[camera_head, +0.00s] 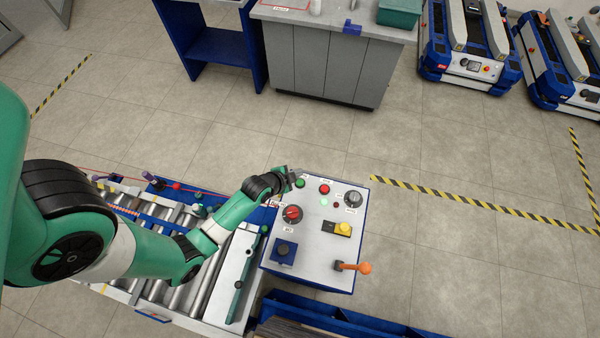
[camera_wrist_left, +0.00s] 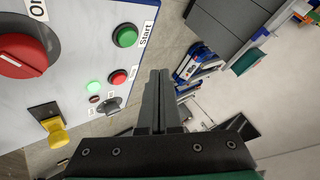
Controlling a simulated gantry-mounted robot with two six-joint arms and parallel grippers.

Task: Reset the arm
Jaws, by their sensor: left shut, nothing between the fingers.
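My left arm (camera_head: 232,212) is green and reaches in from the left over the roller conveyor. Its gripper (camera_head: 291,177) is at the upper left corner of the control panel (camera_head: 312,262), close to the green button (camera_head: 300,183). In the left wrist view the gripper (camera_wrist_left: 160,75) has its two dark fingers together with nothing between them. The green start button (camera_wrist_left: 126,36) and red button (camera_wrist_left: 119,77) are left of the fingers, which look apart from them. My right gripper is not in view.
The panel also carries a red rotary knob (camera_head: 292,213), a yellow switch (camera_head: 343,228) and an orange-handled lever (camera_head: 355,267). The roller conveyor (camera_head: 205,280) lies left of it. A grey cabinet (camera_head: 325,65) and lift carts (camera_head: 466,50) stand behind. The floor to the right is clear.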

